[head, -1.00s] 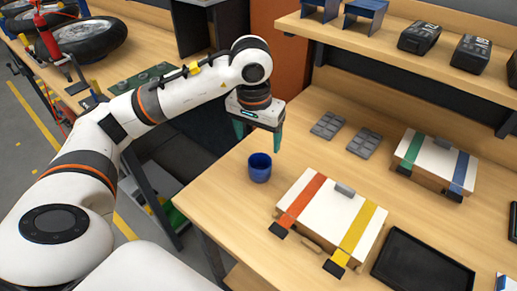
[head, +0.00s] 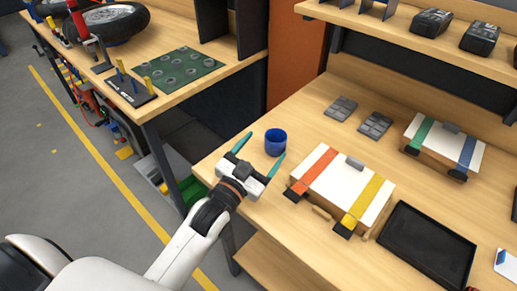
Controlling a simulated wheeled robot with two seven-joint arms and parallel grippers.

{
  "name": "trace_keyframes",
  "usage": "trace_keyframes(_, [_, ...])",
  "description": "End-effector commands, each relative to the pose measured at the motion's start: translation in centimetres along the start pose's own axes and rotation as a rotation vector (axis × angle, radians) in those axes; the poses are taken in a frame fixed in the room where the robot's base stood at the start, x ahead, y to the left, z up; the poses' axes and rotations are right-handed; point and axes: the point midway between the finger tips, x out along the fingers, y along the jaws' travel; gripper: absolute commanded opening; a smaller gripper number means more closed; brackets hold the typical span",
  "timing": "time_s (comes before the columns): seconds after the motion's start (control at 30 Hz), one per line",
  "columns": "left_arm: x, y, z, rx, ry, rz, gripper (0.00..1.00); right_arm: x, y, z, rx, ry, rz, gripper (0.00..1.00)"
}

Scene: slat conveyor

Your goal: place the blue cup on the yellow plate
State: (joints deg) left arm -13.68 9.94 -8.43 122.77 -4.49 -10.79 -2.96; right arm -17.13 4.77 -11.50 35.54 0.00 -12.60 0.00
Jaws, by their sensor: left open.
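The blue cup (head: 275,143) stands upright on the wooden workbench, near its left edge. My left gripper (head: 267,145) is open, with its two teal fingers spread and pointing toward the cup from the near left. The cup shows at the fingertips, with one finger on each side of it in the picture. I cannot tell whether either finger touches it. I see no yellow plate in this view. My right gripper is not in view.
A white-topped case (head: 340,189) with red and yellow straps lies close right of the cup. A black tray (head: 427,245) and a second strapped case (head: 443,146) lie further right. Two grey moulds (head: 341,108) lie behind. A shelf (head: 420,30) overhangs the back.

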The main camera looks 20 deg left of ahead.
Motion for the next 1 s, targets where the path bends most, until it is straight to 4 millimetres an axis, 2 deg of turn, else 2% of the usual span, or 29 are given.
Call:
trace_keyframes(0.03, [-0.9,-0.2,-1.9,-0.108,0.076,0.006,0.78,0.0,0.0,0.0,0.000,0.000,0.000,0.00])
trace_keyframes(0.1, [-1.6,-0.4,-3.5,-0.209,0.142,0.012,0.78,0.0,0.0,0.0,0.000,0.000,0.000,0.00])
trace_keyframes(0.17, [-1.5,-0.5,-4.2,-0.252,0.170,0.014,0.78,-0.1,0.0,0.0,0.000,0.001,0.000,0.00])
trace_keyframes(0.5, [3.8,-0.6,-5.1,-0.262,0.175,0.013,0.78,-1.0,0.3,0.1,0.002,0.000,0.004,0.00])
trace_keyframes(0.73, [5.5,-0.6,-5.4,-0.259,0.175,0.012,0.78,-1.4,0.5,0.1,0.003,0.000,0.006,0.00])
trace_keyframes(1.0, [9.2,-0.5,-6.2,-0.258,0.175,0.013,0.78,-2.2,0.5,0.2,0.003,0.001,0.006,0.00])
